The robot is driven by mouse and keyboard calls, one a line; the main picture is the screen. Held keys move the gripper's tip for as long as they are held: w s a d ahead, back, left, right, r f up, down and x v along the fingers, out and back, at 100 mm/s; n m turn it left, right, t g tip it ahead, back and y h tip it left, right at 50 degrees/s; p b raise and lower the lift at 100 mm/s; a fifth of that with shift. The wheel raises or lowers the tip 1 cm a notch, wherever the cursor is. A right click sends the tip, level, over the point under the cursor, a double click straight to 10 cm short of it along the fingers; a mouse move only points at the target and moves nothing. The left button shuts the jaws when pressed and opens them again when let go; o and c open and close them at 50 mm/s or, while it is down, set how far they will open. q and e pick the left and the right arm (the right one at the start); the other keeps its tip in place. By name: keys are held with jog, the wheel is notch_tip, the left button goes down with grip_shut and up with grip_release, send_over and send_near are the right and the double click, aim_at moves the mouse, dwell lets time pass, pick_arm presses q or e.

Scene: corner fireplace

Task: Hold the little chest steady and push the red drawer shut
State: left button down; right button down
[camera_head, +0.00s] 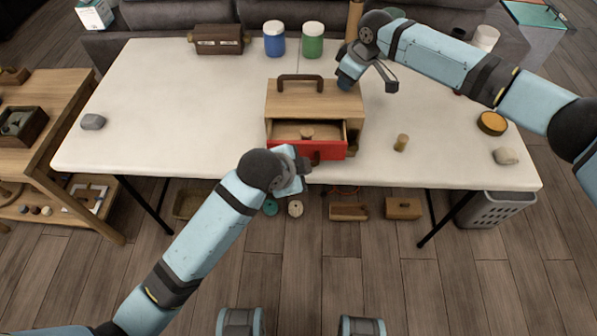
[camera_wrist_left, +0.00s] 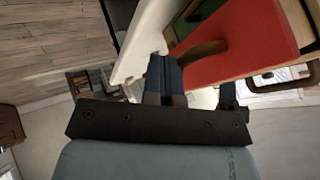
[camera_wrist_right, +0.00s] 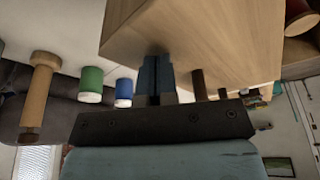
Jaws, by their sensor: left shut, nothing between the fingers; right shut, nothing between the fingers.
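The little chest (camera_head: 314,98) is pale wood with a dark top handle and stands on the white table. Its red drawer (camera_head: 328,152) sticks out at the front, with a small wooden piece (camera_head: 307,134) inside. My left gripper (camera_head: 302,166) is shut and empty, close to the left part of the red front. In the left wrist view the red front (camera_wrist_left: 250,40) and its dark handle are just past the fingers; contact is unclear. My right gripper (camera_head: 346,82) is shut and empty at the chest's far right corner. In the right wrist view its fingertips meet or nearly meet the wood (camera_wrist_right: 190,40).
Blue (camera_head: 274,39) and green (camera_head: 313,39) jars and a brown box (camera_head: 217,39) stand at the back. A small wooden cylinder (camera_head: 401,142) stands right of the chest. The table's left half is mostly clear.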

aim_at(294, 142)
pick_arm(q)
jog(key=w, duration=0.8)
jog(key=shift+a, duration=0.2)
pick_arm(e)
jog(key=shift+s+f, duration=0.2)
jog(key=shift+f, duration=0.15)
pick_arm(q)
jog(key=s, duration=0.4)
jog(key=shift+s+r, duration=0.15)
jog(key=shift+s, duration=0.25)
jog(key=v, duration=0.9)
pick_arm(e)
jog(key=shift+r, duration=0.1)
